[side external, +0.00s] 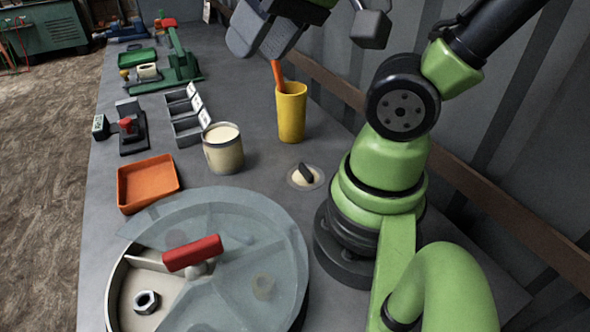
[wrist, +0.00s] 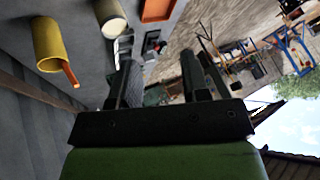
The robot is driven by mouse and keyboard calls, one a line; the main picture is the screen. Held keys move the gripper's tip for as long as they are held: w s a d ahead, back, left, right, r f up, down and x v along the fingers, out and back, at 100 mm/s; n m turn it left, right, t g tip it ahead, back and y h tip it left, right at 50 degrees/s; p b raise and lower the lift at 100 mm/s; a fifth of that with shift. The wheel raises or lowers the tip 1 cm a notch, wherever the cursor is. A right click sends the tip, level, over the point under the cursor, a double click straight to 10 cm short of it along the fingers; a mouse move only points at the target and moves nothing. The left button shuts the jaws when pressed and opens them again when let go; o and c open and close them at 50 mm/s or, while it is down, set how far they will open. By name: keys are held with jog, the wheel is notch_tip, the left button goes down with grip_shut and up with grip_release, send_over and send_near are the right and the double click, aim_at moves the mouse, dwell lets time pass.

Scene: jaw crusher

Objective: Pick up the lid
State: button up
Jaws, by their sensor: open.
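A small round pale lid (side external: 296,180) with a black handle lies flat on the grey bench, right of the cream-filled can (side external: 222,155) and close to my base. The can stands upright with its top uncovered; it also shows in the wrist view (wrist: 112,22). My gripper (side external: 259,45) is at the top of the side view, high above the bench and partly cut off by the frame edge. Its two fingers are apart with nothing between them, as the wrist view (wrist: 157,65) also shows. I cannot make out the lid in the wrist view.
A yellow cup (side external: 291,115) with an orange stick stands behind the lid. A large round container with a clear cover (side external: 255,225) and red handle (side external: 192,253) is in front. An orange tray (side external: 148,183), grey bins (side external: 187,130) and small machines stand left. A wall runs along the right.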

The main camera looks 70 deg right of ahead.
jog(key=w+d+f+m+g+h, duration=0.2)
jog(key=w+d+f+m+g, duration=0.15)
jog(key=d+f, duration=0.55)
jog(key=g, duration=0.3)
send_near(301, 163)
jog(key=shift+w+d+m+y, duration=0.1)
jog(key=shift+d+m+y, duration=0.25)
jog(key=shift+m+y, duration=0.1)
jog(key=shift+f, duration=4.65)
grip_shut()
